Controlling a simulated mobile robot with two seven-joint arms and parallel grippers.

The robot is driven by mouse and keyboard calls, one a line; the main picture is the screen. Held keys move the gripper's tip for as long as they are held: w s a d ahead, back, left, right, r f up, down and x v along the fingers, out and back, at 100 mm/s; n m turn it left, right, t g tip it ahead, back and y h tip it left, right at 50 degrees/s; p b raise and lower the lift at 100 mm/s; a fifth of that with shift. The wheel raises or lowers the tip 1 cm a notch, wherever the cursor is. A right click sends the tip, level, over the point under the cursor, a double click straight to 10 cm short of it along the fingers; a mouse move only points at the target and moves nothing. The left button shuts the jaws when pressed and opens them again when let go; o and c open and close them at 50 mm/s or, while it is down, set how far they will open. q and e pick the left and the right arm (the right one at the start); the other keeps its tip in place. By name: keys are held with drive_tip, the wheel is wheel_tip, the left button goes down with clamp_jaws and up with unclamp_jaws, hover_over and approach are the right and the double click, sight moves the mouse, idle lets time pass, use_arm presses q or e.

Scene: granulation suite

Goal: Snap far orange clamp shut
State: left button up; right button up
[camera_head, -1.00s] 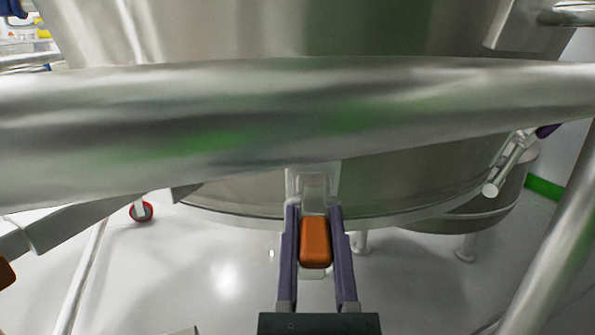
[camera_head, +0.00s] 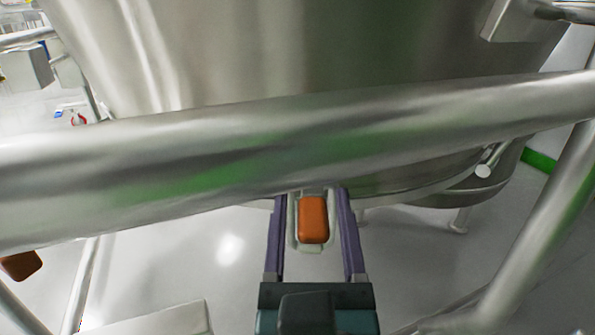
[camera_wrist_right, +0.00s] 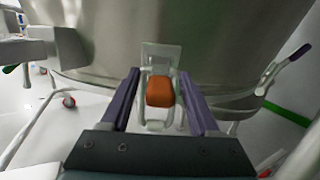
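An orange clamp handle (camera_head: 313,220) sits on a pale bracket at the lower rim of the steel vessel. It also shows in the right wrist view (camera_wrist_right: 160,92), with its light plate on the vessel wall above it. My right gripper (camera_head: 312,196) is open, its two purple fingers on either side of the handle with a visible gap on both sides. The head view's rail covers the top of the bracket. A second orange piece (camera_head: 20,265) shows at the far left edge. I cannot tell whether the clamp's latch is engaged. My left gripper is not in view.
A thick steel rail (camera_head: 300,135) crosses in front of the vessel (camera_head: 300,50), close above my right gripper. Another rail (camera_head: 550,230) slopes down on the right. A purple-tipped lever (camera_wrist_right: 300,52) stands out at the right in the wrist view. Below the vessel is open floor.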

drive_tip(key=shift+w, duration=0.1)
drive_tip(key=shift+s, duration=0.2)
drive_tip(key=s, duration=0.3)
drive_tip(key=s+f+p, duration=0.1)
drive_tip(key=s, duration=0.5)
drive_tip(key=shift+s+a+f+p, duration=0.2)
drive_tip(key=shift+a+f+p, duration=0.15)
drive_tip(key=shift+c, duration=0.3)
